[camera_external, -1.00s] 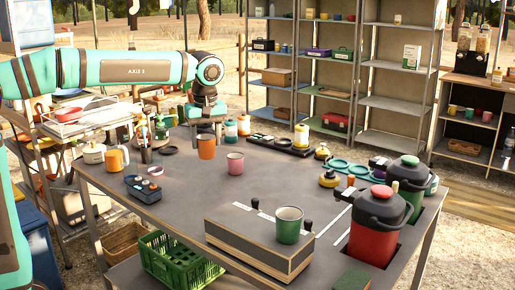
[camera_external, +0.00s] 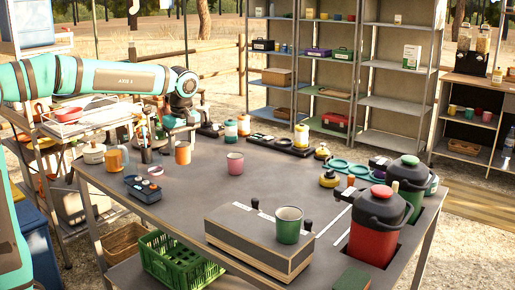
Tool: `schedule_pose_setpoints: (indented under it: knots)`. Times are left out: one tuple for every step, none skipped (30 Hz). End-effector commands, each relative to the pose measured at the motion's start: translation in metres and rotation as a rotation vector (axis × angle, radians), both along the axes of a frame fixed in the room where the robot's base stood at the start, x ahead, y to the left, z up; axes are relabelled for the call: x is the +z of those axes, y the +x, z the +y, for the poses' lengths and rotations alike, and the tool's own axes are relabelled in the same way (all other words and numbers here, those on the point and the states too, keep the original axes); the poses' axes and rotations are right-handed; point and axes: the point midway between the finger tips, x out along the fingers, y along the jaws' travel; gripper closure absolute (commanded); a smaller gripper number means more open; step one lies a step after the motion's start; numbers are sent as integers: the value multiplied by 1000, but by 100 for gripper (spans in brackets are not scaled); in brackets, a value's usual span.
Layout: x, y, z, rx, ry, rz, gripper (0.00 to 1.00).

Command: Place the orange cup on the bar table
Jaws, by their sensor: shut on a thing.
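The orange cup (camera_external: 183,153) is upright at the left part of the large grey table (camera_external: 200,185). My gripper (camera_external: 181,130) is directly above it, pointing down, shut on the cup; its fingers are small and hard to make out. I cannot tell whether the cup's bottom touches the table. I cannot tell for sure which surface is the bar table; a wooden counter (camera_external: 480,83) with dispensers stands at the far right.
A pink cup (camera_external: 235,163) stands right of the orange cup. An orange mug (camera_external: 111,160) and a blue control box (camera_external: 143,188) are to its left. A green cup (camera_external: 289,225) stands on a box (camera_external: 240,238) in front. Jugs (camera_external: 375,227) stand at right. The table's middle is clear.

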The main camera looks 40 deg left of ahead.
Motion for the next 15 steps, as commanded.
schedule_pose_setpoints:
  knots:
    - [-9,0,0,0,0,3,71]
    - [-14,0,0,0,0,2,71]
    - [-19,0,0,0,0,2,71]
    - [-23,0,0,0,0,2,71]
    - [-26,0,0,0,0,2,71]
    - [-29,0,0,0,0,1,71]
    - [-30,0,0,0,0,0,71]
    - [-32,0,0,0,0,0,71]
    - [-33,0,0,0,0,0,71]
    - [-35,0,0,0,0,1,71]
    - [-38,0,0,0,0,1,71]
    - [-42,0,0,0,0,2,71]
    - [-45,0,0,0,0,3,71]
    - [-49,0,0,0,0,2,71]
    - [-54,0,0,0,0,2,71]
